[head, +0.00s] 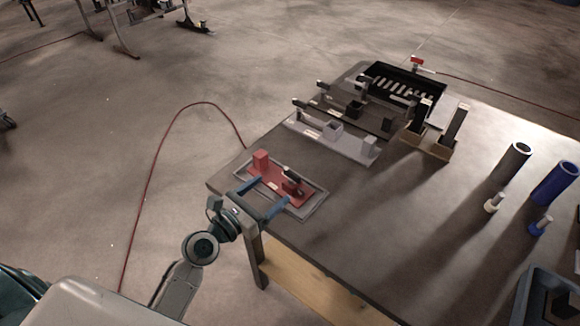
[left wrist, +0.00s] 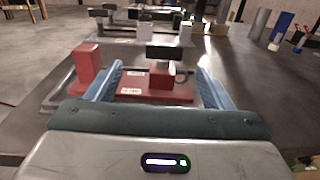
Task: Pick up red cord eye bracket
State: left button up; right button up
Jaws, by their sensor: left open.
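The red bracket (head: 278,182) lies in a shallow grey tray (head: 314,207) at the near left corner of the table. It has a red block at one end and a dark eye piece on the other part. In the left wrist view the red bracket (left wrist: 134,84) sits ahead of and between the fingers. My left gripper (head: 262,196) is open, with its blue fingers spread at the bracket's near side. The left gripper (left wrist: 160,85) also shows in the left wrist view, with nothing clamped. My right gripper is not in view.
Grey brackets (head: 330,140) stand behind the tray, near a black slotted bin (head: 432,97). Blue and dark cylinders (head: 556,183) stand at the right. A dark bin (head: 545,300) is at the lower right. The table's middle (head: 400,210) is clear.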

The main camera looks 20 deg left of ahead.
aim_at(291, 174)
pick_arm(q)
jog(key=x, duration=0.4)
jog(key=shift+w+d+r+p, duration=0.1)
jog(key=shift+w+r+p, duration=0.05)
jog(key=shift+r+p, duration=0.2)
jog(key=shift+w+d+f, duration=0.1)
jog(key=shift+w+d, duration=0.05)
jog(key=shift+w, duration=0.15)
jog(key=shift+w+d, duration=0.2)
jog(key=shift+w, duration=0.15)
jog(key=p+x, duration=0.1)
jog(key=x, duration=0.3)
jog(key=shift+d, duration=0.25)
jog(key=shift+w+d, duration=0.1)
jog(key=shift+w, duration=0.1)
jog(key=shift+c, duration=0.8)
grip_shut()
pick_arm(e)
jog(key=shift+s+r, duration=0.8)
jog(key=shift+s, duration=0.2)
